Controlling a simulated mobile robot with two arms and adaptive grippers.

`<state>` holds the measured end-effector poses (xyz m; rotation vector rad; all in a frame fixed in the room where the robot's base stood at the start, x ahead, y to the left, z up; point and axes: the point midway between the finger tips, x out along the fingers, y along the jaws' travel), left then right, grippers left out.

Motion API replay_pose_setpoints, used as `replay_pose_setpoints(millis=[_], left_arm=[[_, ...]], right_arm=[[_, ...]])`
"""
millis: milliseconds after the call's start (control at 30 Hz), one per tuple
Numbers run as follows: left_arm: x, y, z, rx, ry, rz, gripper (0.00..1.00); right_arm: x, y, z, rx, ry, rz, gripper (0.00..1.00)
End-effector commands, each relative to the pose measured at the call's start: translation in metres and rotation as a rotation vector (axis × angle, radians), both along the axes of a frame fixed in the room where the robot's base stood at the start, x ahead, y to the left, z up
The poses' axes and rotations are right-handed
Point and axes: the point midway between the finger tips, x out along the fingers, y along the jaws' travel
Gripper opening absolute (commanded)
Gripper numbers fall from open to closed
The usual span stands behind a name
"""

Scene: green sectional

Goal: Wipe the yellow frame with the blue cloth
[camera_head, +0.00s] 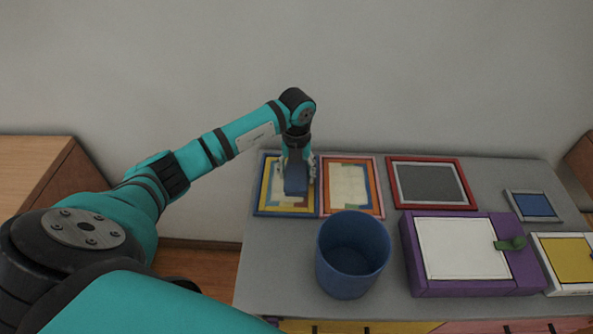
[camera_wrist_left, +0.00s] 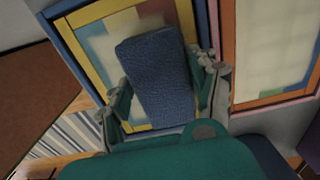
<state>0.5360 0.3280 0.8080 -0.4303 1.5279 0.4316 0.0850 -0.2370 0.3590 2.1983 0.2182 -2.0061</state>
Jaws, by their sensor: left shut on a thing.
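The blue cloth (camera_wrist_left: 158,78) is a thick dark-blue block. My left gripper (camera_head: 298,178) is shut on it, with a finger on each side in the left wrist view (camera_wrist_left: 165,95). In the head view the cloth (camera_head: 296,180) hangs below the gripper, over the right part of the yellow frame (camera_head: 264,188). This frame has a blue outer border and a yellow inner border around a pale panel, and it also shows in the left wrist view (camera_wrist_left: 92,68). I cannot tell whether the cloth touches the panel. My right gripper is not in view.
An orange-bordered frame (camera_head: 378,188) lies right beside it, then a red frame (camera_head: 465,185) with a grey panel. A blue cup (camera_head: 348,285) stands in front. A purple box (camera_head: 415,270) and a small blue-panelled frame (camera_head: 535,205) are at the right. A wall is behind.

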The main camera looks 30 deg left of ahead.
Motion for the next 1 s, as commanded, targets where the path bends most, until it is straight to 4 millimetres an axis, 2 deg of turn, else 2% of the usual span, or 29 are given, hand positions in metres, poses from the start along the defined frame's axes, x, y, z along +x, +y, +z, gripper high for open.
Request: replay_pose_setpoints(millis=[500, 833, 1000], left_arm=[[0.001, 0.001, -0.008, 0.001, -0.001, 0.001, 0.34], [0.018, 0.011, -0.007, 0.0, 0.0, 0.001, 0.34], [0.015, 0.01, -0.005, 0.0, 0.001, -0.001, 0.34]], right_arm=[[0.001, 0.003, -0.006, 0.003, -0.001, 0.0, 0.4], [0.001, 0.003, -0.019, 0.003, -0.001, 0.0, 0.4], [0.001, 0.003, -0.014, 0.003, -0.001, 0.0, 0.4]])
